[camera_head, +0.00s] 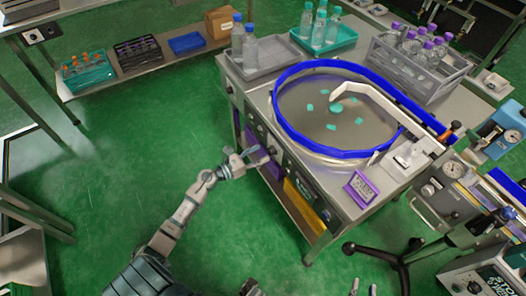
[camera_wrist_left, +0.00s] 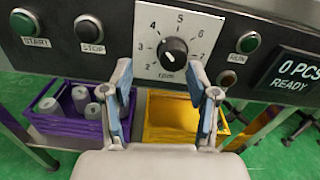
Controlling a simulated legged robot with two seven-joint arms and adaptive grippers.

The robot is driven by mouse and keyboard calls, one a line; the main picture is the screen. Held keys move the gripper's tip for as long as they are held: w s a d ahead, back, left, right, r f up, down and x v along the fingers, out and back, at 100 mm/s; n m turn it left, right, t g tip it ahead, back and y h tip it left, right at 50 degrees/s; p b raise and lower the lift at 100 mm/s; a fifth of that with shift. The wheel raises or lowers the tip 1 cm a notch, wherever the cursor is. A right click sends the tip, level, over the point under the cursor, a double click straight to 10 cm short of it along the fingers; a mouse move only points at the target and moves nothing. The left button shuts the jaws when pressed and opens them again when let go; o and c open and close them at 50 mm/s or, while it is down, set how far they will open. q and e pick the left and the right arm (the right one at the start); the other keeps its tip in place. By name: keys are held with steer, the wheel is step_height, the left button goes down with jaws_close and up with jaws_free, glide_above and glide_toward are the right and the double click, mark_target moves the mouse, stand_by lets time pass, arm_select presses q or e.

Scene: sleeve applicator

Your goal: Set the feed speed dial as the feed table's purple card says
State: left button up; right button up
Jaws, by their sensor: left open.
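The feed speed dial (camera_wrist_left: 173,50) is a black round knob on a white numbered plate (camera_wrist_left: 146,60) on the feed table's front panel. Digits from 2 to 7 are readable around it; I cannot tell its exact setting. My left gripper (camera_wrist_left: 161,68) is open and empty, its fingertips apart to either side of the knob's lower part in this view. In the head view my left gripper (camera_head: 255,156) is at the front panel. The purple card (camera_head: 361,188) stands on the table's front right corner; its writing is too small to read. My right gripper's fingertips (camera_head: 364,288) show at the bottom edge, apart.
Green START (camera_wrist_left: 26,22) and black STOP (camera_wrist_left: 90,34) buttons are left of the dial. A RUN light (camera_wrist_left: 248,42) and a display (camera_wrist_left: 298,68) reading 0 PCS READY are right. Purple (camera_wrist_left: 48,130) and yellow (camera_wrist_left: 166,124) bins sit below. A blue-rimmed turntable (camera_head: 277,113) is on top.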

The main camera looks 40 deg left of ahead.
mark_target(269, 152)
arm_select(q)
steer(key=d, duration=0.1)
steer(key=w+d, duration=0.1)
steer(key=w+d+r, duration=0.1)
steer(key=shift+d, duration=0.4)
steer(key=shift+a+f, duration=0.2)
steer(key=shift+a, duration=0.4)
steer(key=shift+a+f, duration=0.15)
steer(key=shift+a, duration=0.45)
steer(key=c, duration=0.8)
jaws_close()
steer(key=shift+s+d+r, duration=0.1)
steer(key=shift+d+r, duration=0.15)
steer(key=shift+d, duration=0.4)
steer(key=shift+a, duration=0.35)
arm_select(e)
steer(key=shift+d, duration=0.85)
